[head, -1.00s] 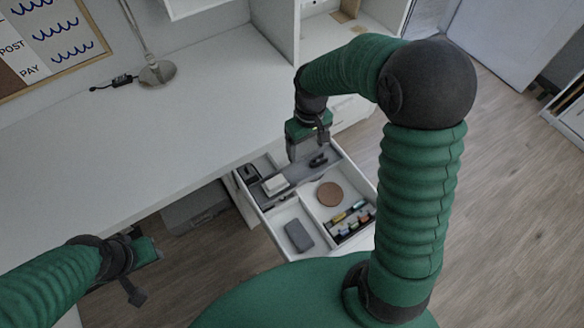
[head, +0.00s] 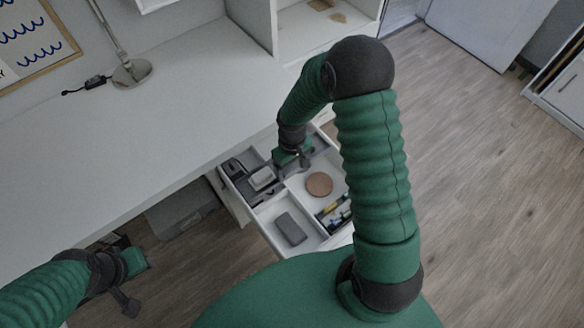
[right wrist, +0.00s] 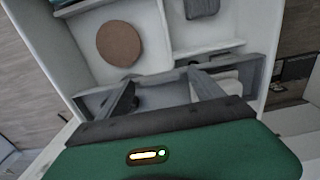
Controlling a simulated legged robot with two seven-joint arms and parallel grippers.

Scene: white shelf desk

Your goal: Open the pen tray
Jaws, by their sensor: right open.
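The pen tray (head: 268,190) is a grey shallow tray across the back part of an open white drawer (head: 268,238). A pale block (head: 262,178) lies on it in the head view. In the right wrist view the tray (right wrist: 170,94) runs across the middle, under my right gripper (right wrist: 160,84). My right gripper also shows in the head view (head: 291,170). It is open, its two fingers apart and pointing down at the tray; whether they touch it I cannot tell. My left gripper (head: 128,288) hangs at lower left, away from the drawer, its jaws unclear.
In the drawer lie a round brown disc (head: 319,184), a dark grey box (head: 291,229) and several small coloured items (head: 336,211). The white desk top (head: 150,140) is mostly clear, with a lamp base (head: 132,73) at the back. Open floor lies to the right.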

